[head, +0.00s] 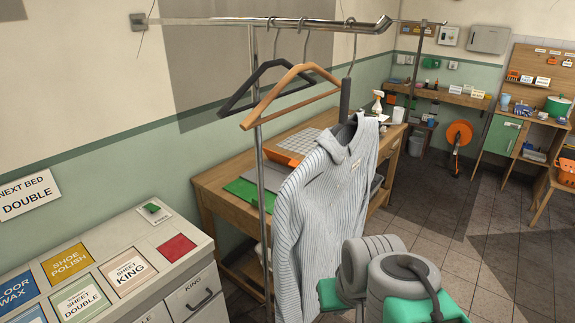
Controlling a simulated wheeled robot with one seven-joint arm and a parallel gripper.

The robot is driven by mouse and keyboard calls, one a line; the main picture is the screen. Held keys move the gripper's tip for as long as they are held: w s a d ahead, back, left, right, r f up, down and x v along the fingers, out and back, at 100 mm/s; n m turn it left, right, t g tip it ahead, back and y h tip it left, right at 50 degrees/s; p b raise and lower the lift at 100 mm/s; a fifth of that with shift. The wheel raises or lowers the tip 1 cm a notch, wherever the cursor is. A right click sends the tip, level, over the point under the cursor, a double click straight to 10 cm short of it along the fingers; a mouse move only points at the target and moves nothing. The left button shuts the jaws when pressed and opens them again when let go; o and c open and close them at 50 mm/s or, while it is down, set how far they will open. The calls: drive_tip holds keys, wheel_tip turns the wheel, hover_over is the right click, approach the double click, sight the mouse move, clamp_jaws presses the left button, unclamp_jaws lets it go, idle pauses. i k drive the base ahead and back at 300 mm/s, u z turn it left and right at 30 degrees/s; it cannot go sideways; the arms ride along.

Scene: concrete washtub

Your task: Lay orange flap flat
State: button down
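An orange panel (283,157), which looks like the flap, shows on the wooden table (222,191) behind the clothes rail. Only a small part of it is visible, left of the grey shirt, and I cannot tell whether it lies flat or is tilted. A green panel (243,190) lies in front of it, and a white gridded sheet (302,140) lies behind it. The shirt and rail post hide part of the table top. Grey and green links of my arm show at the bottom right, apart from the orange panel. My gripper is not in view.
A grey ribbed shirt (330,190) hangs from the metal rail (235,22), beside an empty black hanger (268,72) and a wooden hanger (290,95). A cabinet (110,262) with labelled panels stands at the left. Tiled floor (490,250) is open at the right.

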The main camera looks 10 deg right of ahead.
sight(292, 164)
drive_tip(key=k, duration=0.5)
drive_tip(key=z, duration=1.1)
drive_tip(key=i, duration=4.45)
drive_tip(key=u, duration=4.85)
drive_tip(key=i, duration=0.45)
drive_tip(key=z, duration=0.05)
